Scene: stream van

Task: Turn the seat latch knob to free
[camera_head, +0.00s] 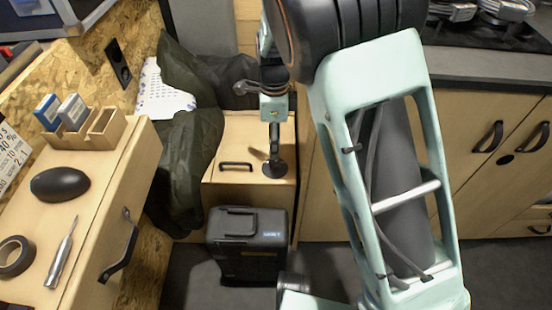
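A round black knob (275,170), likely the seat latch knob, sits near the front right edge of a light wood box seat (228,137). My gripper (274,155) is a narrow dark shape, seen edge-on. It points down from the mint-green wrist directly above the knob. It reaches to the knob or very close to it; I cannot tell whether they touch. The fingers are too small and dark to tell open from shut. The knob's markings and turn position are not readable.
A black case (247,240) stands in front of the seat. A dark green jacket (190,125) drapes at its left. The left wooden counter (105,190) holds a mouse (60,184), a screwdriver (62,252) and tape (16,256). Cabinets (480,190) stand right. My arm blocks the middle right.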

